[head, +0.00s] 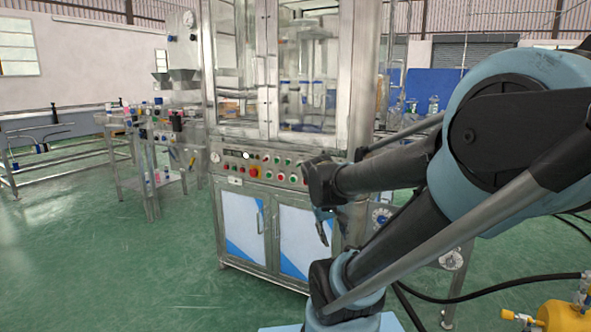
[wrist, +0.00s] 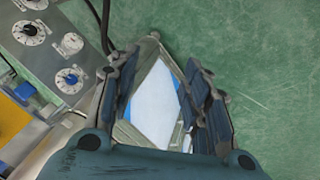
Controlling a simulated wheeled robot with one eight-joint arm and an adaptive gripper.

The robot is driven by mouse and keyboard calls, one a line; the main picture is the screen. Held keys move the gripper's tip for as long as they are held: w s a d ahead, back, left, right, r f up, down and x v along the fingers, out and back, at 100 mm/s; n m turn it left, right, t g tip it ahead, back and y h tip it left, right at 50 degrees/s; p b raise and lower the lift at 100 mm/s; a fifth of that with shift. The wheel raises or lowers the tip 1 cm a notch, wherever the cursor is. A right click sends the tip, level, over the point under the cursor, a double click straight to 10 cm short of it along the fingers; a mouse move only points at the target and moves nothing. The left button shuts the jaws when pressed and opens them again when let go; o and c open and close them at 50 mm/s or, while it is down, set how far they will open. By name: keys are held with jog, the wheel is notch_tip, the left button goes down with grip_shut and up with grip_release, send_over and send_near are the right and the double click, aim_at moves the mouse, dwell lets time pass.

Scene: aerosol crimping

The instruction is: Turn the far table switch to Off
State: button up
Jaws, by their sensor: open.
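In the wrist view, a grey metal panel at the upper left carries dial switches: one with a black knob (wrist: 30,30), a pale knob (wrist: 69,43) and one with a blue knob (wrist: 69,78). The labels are too small to read, so I cannot tell which is the far table switch or its setting. My gripper (wrist: 162,75) is open and empty, to the right of these dials and apart from them. In the head view, my gripper (head: 323,228) hangs in front of the cabinet's right side. A dial (head: 381,215) shows partly behind my arm.
A tall metal and glass machine (head: 268,100) stands ahead, with a row of buttons and a red stop button (head: 254,171). Workbenches (head: 150,180) stand at the left. A yellow tank (head: 560,316) and black hoses lie at the lower right. Green floor is clear at left.

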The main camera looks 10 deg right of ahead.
jog(key=w+d+r+t+h, duration=0.1)
jog(key=w+r+t+h, duration=0.2)
jog(key=w, duration=0.9)
jog(key=n+t+h, duration=0.4)
jog(key=t, duration=0.4)
send_near(297, 166)
jog(key=x, duration=0.9)
jog(key=shift+w+d+r, duration=0.15)
jog(key=shift+c, duration=0.5)
grip_shut()
